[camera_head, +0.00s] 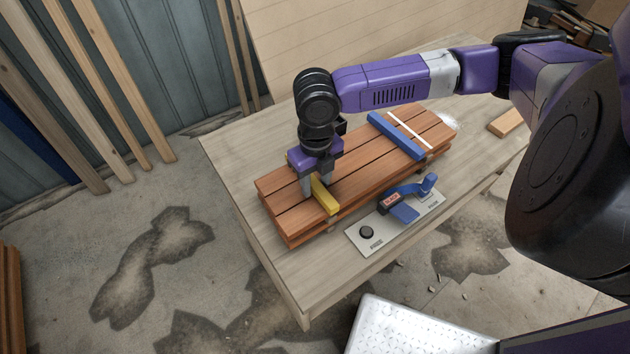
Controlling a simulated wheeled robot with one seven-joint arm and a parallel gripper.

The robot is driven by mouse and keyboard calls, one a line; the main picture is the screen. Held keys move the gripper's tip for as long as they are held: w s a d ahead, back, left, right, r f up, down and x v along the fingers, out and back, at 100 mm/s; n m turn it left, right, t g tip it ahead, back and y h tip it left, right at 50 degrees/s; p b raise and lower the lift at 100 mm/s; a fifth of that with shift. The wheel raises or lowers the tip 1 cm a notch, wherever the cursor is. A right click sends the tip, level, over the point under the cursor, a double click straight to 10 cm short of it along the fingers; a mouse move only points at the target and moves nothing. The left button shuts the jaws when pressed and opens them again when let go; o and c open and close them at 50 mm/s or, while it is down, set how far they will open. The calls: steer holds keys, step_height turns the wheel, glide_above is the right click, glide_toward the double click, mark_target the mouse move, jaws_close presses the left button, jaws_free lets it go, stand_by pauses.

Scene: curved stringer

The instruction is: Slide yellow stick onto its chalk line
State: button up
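The yellow stick (325,199) lies across the reddish-brown planks near their left end. Its near end shows, and my gripper covers much of the rest. My gripper (317,187) points down over the stick, one finger on each side of it. I cannot tell whether the fingers press on it. A white line (409,131) crosses the planks towards the right end, just right of a blue stick (395,136). I see no other chalk line; one near the yellow stick could be hidden by my gripper.
The planks (350,168) form a slatted stack on a wooden table (235,150). In front lies a grey panel (376,238) with a black knob and a blue lever with a red label. A small wood block (505,122) lies at the right. The table's left side is clear.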

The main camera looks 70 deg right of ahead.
mark_target(316, 184)
steer(key=shift+o, duration=0.5)
step_height(316, 184, up, 12)
stand_by(0.3)
